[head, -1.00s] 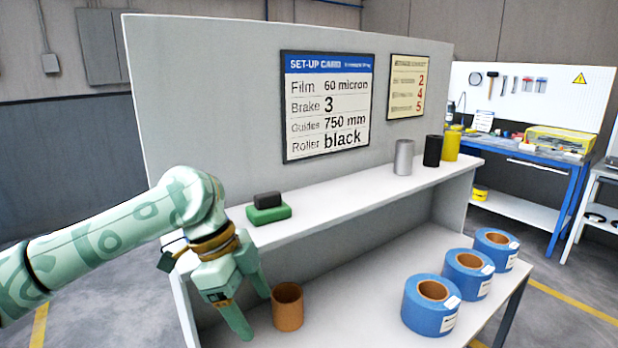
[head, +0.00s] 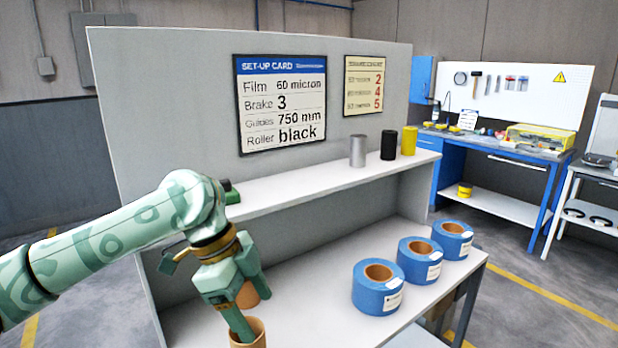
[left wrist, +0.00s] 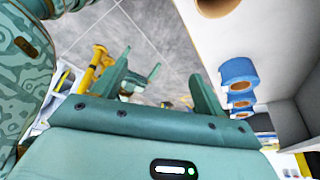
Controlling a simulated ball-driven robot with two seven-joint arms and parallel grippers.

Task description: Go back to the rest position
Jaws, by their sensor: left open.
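My left gripper (head: 254,312) is open in front of the shelf unit, fingers pointing down. It overlaps two brown cardboard cores (head: 255,338) (head: 248,296) in the picture; I cannot tell whether it touches either. A brown core (left wrist: 215,6) is at that view's top edge. My right gripper does not show in the head view.
The shelf unit's upper shelf (head: 300,185) bears grey (head: 358,151), black (head: 389,144) and yellow (head: 409,141) rollers. Three blue film rolls (head: 378,288) stand on the lower shelf. A green object (head: 231,193) is mostly hidden behind my arm. A blue workbench (head: 500,146) is at the right.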

